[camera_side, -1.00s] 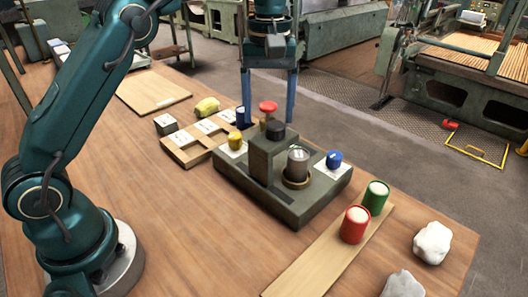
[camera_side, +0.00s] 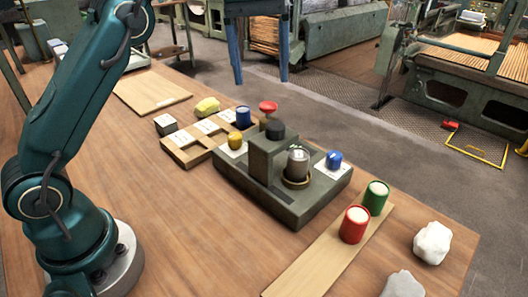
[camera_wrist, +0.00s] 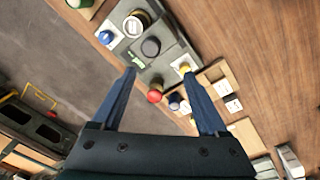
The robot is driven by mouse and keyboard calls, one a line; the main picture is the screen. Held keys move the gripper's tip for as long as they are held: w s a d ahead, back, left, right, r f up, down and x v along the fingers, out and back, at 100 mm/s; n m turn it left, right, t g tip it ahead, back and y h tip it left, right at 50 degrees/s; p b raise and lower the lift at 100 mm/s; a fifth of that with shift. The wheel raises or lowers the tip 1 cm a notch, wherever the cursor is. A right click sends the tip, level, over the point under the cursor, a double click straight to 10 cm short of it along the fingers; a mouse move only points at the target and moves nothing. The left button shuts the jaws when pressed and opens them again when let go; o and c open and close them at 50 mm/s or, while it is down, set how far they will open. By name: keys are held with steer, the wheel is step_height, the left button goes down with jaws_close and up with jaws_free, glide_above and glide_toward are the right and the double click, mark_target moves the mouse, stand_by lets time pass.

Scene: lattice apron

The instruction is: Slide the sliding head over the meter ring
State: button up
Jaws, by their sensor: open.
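The sliding head (camera_side: 266,160) is a grey-green block with a black knob (camera_side: 275,130) on top, standing on a grey-green base (camera_side: 313,205). The meter ring (camera_side: 297,183) is a brass-coloured ring around the foot of a grey metal cylinder (camera_side: 298,162) on the base. The head stands beside it, to its left, not over it. In the wrist view the black knob (camera_wrist: 151,47) and grey cylinder (camera_wrist: 133,24) lie beyond my fingertips. My gripper (camera_side: 260,82) is open and empty, raised at the top of the side view. Its fingers (camera_wrist: 159,72) are widely apart.
A red mushroom button (camera_side: 268,107) stands behind the head. A yellow knob (camera_side: 235,141) and blue knob (camera_side: 334,159) flank it. A wooden rack (camera_side: 188,152) holds a blue cylinder (camera_side: 243,117). Red (camera_side: 354,225) and green (camera_side: 376,197) cylinders stand on a plank.

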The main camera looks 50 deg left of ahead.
steer(key=shift+s+r+m+t, duration=1.45)
steer(key=shift+s+r, duration=0.3)
steer(key=shift+s, duration=4.45)
steer(key=s+f+m, duration=0.4)
steer(key=s+f, duration=0.2)
steer(key=f, duration=0.4)
steer(key=shift+s+a+f+t, duration=0.25)
steer(key=shift+a+t, duration=0.1)
steer(key=shift+t, duration=0.1)
